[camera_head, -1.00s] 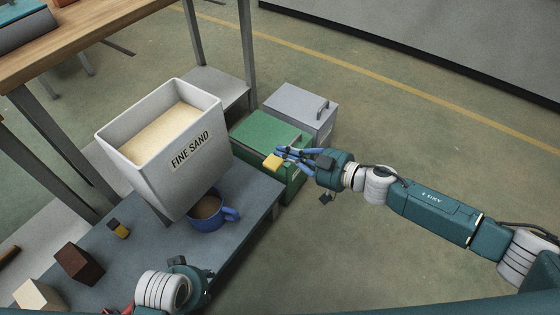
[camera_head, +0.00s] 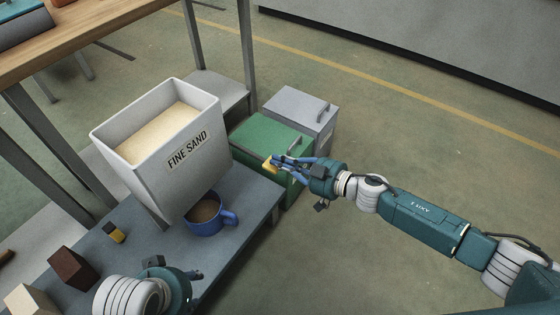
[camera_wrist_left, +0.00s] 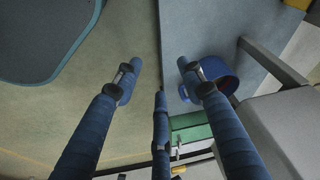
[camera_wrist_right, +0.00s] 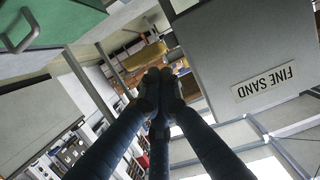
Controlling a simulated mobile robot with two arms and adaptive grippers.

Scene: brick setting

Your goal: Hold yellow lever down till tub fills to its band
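A yellow lever end (camera_head: 269,165) shows at the tips of my right gripper (camera_head: 277,162), right of the white FINE SAND hopper (camera_head: 150,180). In the right wrist view, the yellow lever (camera_wrist_right: 143,56) lies just beyond the fingertips (camera_wrist_right: 160,76), which are together; I cannot tell whether they touch it. A blue mug (camera_head: 228,219) with brown contents stands below the hopper's front.
A green box (camera_head: 262,138) and a grey lidded box (camera_head: 300,105) stand beyond the bench (camera_head: 235,245). A dark brown block (camera_head: 72,267), a pale block (camera_head: 25,300) and a small yellow-black item (camera_head: 114,233) lie at the left. The floor on the right is clear.

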